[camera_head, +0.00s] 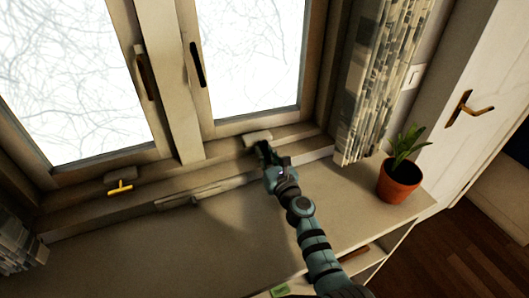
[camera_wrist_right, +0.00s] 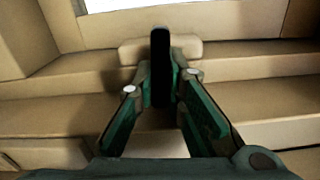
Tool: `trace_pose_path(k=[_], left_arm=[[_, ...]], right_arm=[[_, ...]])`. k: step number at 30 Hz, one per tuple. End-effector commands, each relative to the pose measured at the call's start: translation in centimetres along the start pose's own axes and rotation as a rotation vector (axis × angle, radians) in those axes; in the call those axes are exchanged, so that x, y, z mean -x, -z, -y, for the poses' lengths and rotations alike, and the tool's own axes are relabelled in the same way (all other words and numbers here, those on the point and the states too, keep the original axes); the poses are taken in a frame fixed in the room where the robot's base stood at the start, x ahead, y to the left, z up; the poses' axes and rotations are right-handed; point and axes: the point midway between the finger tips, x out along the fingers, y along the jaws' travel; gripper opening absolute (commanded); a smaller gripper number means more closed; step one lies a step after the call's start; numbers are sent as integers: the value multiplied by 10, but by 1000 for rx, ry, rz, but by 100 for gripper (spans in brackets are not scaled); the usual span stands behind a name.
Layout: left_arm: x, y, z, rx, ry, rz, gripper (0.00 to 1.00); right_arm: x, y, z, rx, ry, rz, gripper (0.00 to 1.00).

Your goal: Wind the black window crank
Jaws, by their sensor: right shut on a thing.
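The black window crank (camera_wrist_right: 160,52) stands upright between the fingers of my right gripper (camera_wrist_right: 158,90) in the right wrist view, in front of its pale mounting block (camera_wrist_right: 190,52). In the head view the block (camera_head: 257,137) sits on the window's lower frame, right of centre. My right gripper (camera_head: 266,155) reaches up to it from the lower right and is shut on the crank. The gripper hides most of the crank in the head view. My left gripper is out of view.
A yellow crank (camera_head: 120,187) sits on the frame at the left. A potted plant (camera_head: 399,179) stands at the right end of the sill (camera_head: 150,245), beside a patterned curtain (camera_head: 378,80). Dark window handles (camera_head: 197,65) are higher up. The sill's left part is clear.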

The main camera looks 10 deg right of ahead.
Motion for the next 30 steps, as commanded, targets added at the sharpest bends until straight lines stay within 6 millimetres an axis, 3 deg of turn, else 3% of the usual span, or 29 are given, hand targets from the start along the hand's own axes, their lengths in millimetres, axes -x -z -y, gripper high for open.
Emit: trace_pose_path(k=[14,15,19,30], left_arm=[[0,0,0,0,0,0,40],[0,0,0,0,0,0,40],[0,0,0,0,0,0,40],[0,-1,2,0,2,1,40]], right_arm=[[1,3,0,-19,0,-6,0],[1,3,0,-19,0,-6,12],[1,2,0,-18,0,-4,32],[4,1,0,-17,-1,-1,32]])
